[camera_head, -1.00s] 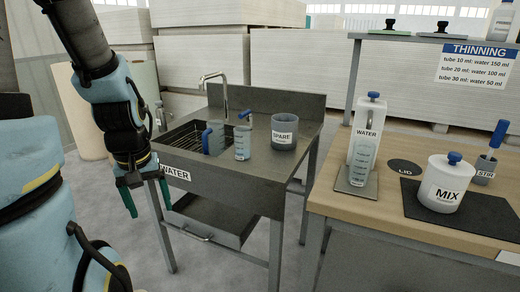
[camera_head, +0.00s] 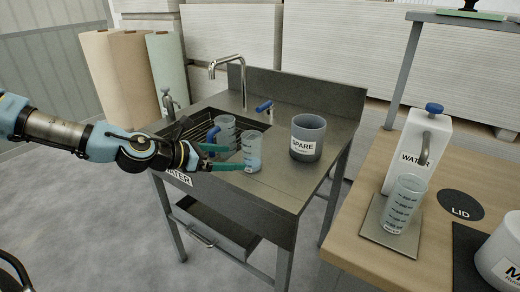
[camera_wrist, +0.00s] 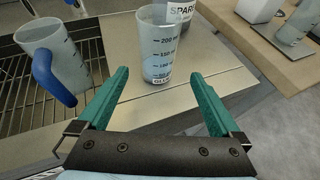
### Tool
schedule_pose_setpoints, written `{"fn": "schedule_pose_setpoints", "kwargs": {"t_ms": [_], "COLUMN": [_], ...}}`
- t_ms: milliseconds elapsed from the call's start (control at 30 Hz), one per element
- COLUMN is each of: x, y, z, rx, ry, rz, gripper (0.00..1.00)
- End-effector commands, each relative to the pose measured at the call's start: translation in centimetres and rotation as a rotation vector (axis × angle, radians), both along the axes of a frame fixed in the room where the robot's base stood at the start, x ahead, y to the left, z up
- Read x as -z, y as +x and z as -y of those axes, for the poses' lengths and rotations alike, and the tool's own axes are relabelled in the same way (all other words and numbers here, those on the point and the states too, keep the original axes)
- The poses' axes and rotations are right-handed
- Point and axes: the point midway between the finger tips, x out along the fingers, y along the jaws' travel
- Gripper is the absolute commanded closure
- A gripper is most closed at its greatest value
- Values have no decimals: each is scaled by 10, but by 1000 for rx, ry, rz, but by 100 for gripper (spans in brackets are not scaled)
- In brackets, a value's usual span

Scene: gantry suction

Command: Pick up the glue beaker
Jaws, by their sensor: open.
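The glue beaker (camera_head: 253,146), a clear graduated cup with its label partly readable low on its side, stands upright on the steel sink counter, right of the basin. It also shows in the wrist view (camera_wrist: 158,45), straight ahead, between and beyond the fingertips. My gripper (camera_head: 230,157) comes in from the left at low height, its green fingers pointing at the beaker. In the wrist view my gripper (camera_wrist: 159,75) is open and empty, one finger toward each side of the beaker. I cannot tell whether the fingertips flank it.
A blue-handled measuring jug (camera_head: 226,128) stands by the rack, close left of the beaker. A grey SPARE pot (camera_head: 308,138) stands to the right. A tap (camera_head: 240,75) rises behind. A graduated beaker (camera_head: 404,205) stands under the water dispenser (camera_head: 410,150) on the wooden bench.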

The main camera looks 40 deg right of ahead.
Motion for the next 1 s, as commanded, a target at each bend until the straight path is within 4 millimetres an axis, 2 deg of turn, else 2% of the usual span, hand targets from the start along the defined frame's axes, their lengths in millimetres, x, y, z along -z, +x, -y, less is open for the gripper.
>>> {"fn": "schedule_pose_setpoints", "kwargs": {"t_ms": [100, 367, 833, 900, 1000], "x": [-5, 5, 10, 9, 13], "y": [3, 5, -2, -4, -5], "z": [6, 15, 31, 44, 52], "rx": [-25, -29, -21, -19, -21], "ry": [-27, -24, -25, -24, -24], "rz": [-35, -31, -34, -36, -35], "gripper": [0, 0, 0, 0, 0]}}
